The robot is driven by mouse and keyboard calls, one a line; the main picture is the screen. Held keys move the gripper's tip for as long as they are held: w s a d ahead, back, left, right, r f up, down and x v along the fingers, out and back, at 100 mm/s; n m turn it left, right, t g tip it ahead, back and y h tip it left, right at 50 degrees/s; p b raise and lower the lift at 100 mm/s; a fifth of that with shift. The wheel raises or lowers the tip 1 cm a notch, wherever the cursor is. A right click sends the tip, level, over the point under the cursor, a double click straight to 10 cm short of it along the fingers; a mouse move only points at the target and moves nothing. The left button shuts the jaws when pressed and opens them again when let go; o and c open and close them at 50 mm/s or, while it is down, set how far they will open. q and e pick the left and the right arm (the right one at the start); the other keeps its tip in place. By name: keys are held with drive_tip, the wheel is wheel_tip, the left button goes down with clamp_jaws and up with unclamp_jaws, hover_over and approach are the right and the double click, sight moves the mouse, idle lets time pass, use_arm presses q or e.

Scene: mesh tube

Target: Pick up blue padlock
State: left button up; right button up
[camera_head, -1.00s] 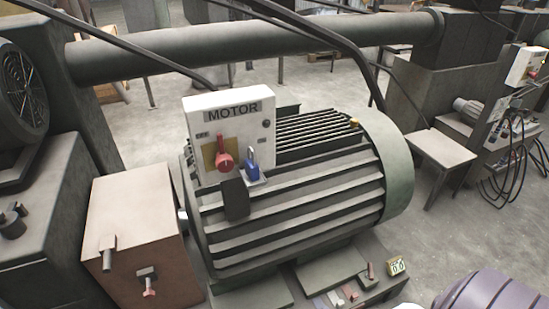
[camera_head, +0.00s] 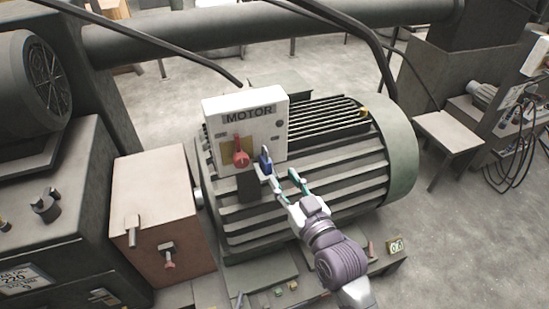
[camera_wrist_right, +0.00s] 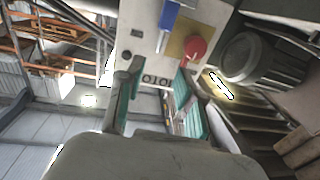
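The blue padlock (camera_head: 265,163) sits at the lower right of the front of the white MOTOR box (camera_head: 275,108), just right of a red rotary switch (camera_head: 240,157). In the right wrist view the padlock (camera_wrist_right: 169,15) is at the top, beyond the fingertips, beside the red switch (camera_wrist_right: 195,48). My right gripper (camera_head: 284,178) is open and empty, a little below and right of the padlock, with its fingers pointing toward the box. In the wrist view its two fingers (camera_wrist_right: 153,78) are apart, with the box's white face between them. My left gripper is not in view.
The large ribbed motor (camera_head: 330,170) fills the middle, behind and under the right gripper. A brown box (camera_head: 150,200) stands to its left. Dark cables hang in front of the pipe (camera_head: 230,35) above. A small table (camera_head: 450,132) stands at the right.

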sight(266, 149)
drive_tip(key=p+x, duration=0.1)
drive_tip(key=x, duration=0.5)
drive_tip(key=shift+w+a+r, duration=0.1)
drive_tip(key=shift+w+a, duration=0.05)
drive_tip(key=shift+w, duration=0.35)
drive_tip(key=p+x, duration=0.2)
drive_tip(key=x, duration=0.1)
drive_tip(key=shift+w, duration=0.35)
drive_tip(key=shift+w+a, duration=0.25)
drive_tip(key=shift+w, duration=0.25)
clamp_jaws()
drive_tip(key=shift+s, duration=0.1)
